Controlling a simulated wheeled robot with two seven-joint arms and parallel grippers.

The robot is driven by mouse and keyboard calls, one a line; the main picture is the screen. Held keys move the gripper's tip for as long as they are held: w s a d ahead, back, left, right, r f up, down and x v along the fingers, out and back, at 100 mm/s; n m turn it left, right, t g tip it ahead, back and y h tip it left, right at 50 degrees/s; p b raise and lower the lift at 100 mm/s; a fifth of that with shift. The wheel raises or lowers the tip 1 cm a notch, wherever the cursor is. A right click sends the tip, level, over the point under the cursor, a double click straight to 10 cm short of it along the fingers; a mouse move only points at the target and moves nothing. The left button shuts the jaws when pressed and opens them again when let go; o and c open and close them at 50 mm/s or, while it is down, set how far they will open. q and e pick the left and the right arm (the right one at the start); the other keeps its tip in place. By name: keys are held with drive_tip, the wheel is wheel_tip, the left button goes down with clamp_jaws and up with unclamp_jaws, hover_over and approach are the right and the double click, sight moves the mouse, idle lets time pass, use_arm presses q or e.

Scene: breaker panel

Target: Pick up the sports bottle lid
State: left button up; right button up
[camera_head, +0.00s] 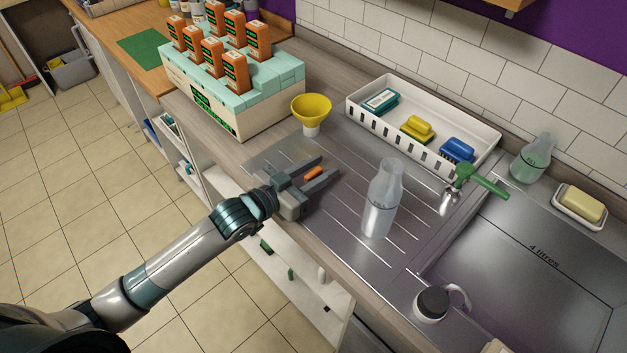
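My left gripper (327,168) reaches in over the ribbed steel drainer. Its two fingers are apart, on either side of a small orange piece (313,174), which may be the sports bottle lid. I cannot tell whether the fingers touch it. A clear, translucent bottle (381,200) without a visible cap stands upright on the drainer, to the right of the gripper. A round dark-topped item with a pale loop handle (433,304) sits near the sink's front edge; I cannot tell if it is a mug or a lid. My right gripper is not in view.
A yellow funnel (311,108) stands behind the gripper, near a teal-and-white rack (262,104) of orange boxes. A white basket (475,165) with sponges, a green-handled tap (482,181), another bottle (532,160) and a soap dish (580,206) line the back. The sink (530,270) is right.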

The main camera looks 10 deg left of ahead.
use_arm(q)
drive_tip(key=shift+b+x, duration=0.3)
drive_tip(key=shift+x, duration=0.65)
drive_tip(key=shift+s, duration=0.1)
clamp_jaws()
